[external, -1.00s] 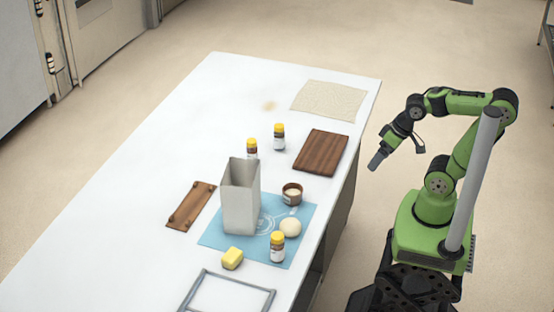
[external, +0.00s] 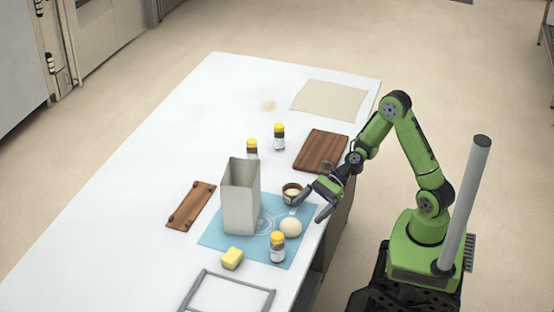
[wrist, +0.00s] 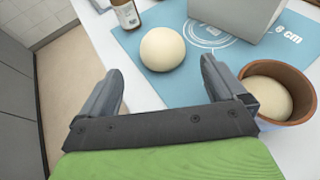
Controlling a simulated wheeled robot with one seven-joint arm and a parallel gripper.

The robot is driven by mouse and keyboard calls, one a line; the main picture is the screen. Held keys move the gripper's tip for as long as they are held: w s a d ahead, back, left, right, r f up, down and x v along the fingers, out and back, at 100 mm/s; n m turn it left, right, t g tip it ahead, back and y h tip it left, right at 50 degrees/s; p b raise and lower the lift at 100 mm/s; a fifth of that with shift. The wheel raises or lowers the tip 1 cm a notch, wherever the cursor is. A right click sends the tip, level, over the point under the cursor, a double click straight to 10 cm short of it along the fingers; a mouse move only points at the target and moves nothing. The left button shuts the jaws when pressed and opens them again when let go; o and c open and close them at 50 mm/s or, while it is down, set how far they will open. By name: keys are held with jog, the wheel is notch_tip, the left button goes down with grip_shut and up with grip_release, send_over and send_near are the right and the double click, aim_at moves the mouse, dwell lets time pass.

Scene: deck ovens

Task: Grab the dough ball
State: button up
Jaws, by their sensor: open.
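The dough ball (external: 290,227) is round and cream-coloured. It sits on the blue mat (external: 224,239) near the mat's right side; in the wrist view the ball (wrist: 162,49) lies ahead of my fingertips, roughly between their lines. My gripper (external: 308,204) is open and empty, above the table's right edge, just up and right of the ball. In the wrist view my gripper (wrist: 160,82) shows its two fingers spread apart, with a gap to the ball. A brown bowl (external: 292,193) beside my gripper holds another pale round lump (wrist: 267,96).
A tall grey box (external: 239,200) stands left of the ball. A yellow-capped jar (external: 277,249) stands close below it. The table's left side is clear.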

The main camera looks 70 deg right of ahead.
aim_at(294, 223)
jog(key=b+x, duration=0.2)
jog(key=x, duration=0.5)
jog(key=shift+w+a+f, duration=0.1)
jog(key=shift+w+f, duration=0.15)
jog(key=shift+r, duration=0.1)
jog(key=c, duration=1.1)
